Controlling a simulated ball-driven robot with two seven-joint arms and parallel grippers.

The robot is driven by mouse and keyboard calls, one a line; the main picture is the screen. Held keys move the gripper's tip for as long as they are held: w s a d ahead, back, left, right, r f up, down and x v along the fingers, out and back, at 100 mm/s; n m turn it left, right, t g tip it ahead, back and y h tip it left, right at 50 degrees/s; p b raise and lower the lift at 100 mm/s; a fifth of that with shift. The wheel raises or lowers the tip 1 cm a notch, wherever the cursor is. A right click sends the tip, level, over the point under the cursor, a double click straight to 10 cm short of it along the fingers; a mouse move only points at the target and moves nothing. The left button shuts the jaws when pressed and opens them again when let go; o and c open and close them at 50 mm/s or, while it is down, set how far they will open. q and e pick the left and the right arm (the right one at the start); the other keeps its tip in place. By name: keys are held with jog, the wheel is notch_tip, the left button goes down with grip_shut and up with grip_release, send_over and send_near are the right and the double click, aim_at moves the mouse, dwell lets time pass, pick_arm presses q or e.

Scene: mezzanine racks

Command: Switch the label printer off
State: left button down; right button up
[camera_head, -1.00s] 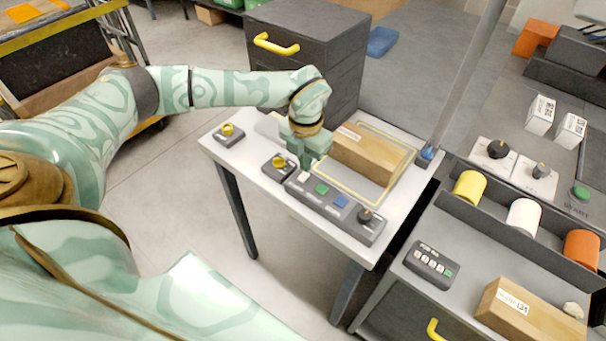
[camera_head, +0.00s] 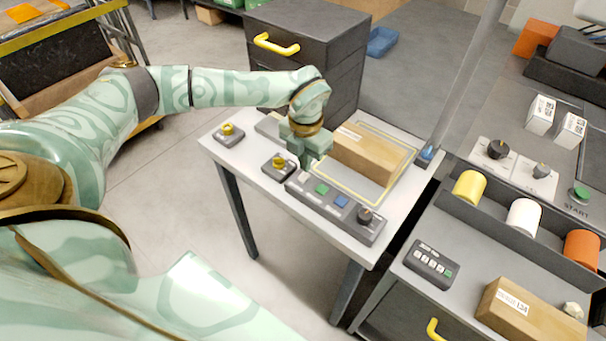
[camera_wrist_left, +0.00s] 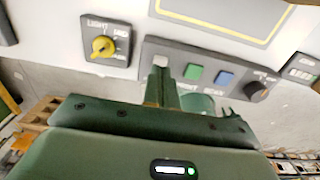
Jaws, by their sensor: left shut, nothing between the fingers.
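A grey control panel (camera_head: 335,207) lies along the front edge of the white table. It has a white button, a green button (camera_head: 322,188), a blue button (camera_head: 341,200) and a dark knob (camera_head: 364,215). No lettering that I can read names the label printer. My left gripper (camera_head: 304,165) is shut and empty, pointing down over the panel's left end. In the left wrist view, the white button (camera_wrist_left: 163,72) is at the tip of my fingers and partly hidden by them. I cannot tell whether they touch. My right gripper is not in view.
A yellow knob marked LIGHT (camera_wrist_left: 103,46) is just left of the panel. Another yellow-knobbed box (camera_head: 228,134) sits at the table's left corner. A cardboard box (camera_head: 372,150) lies behind my gripper. A grey post (camera_head: 466,80) stands at the table's right.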

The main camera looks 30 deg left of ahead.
aim_at(306, 175)
pick_arm(q)
jog(key=shift+f+b, duration=0.5)
jog(key=shift+f, duration=0.6)
dwell(0.5)
notch_tip(306, 175, up, 7)
jog(key=p, duration=0.6)
jog(key=shift+r+p, duration=0.1)
jog(key=shift+p, duration=0.2)
jog(key=shift+d, duration=0.1)
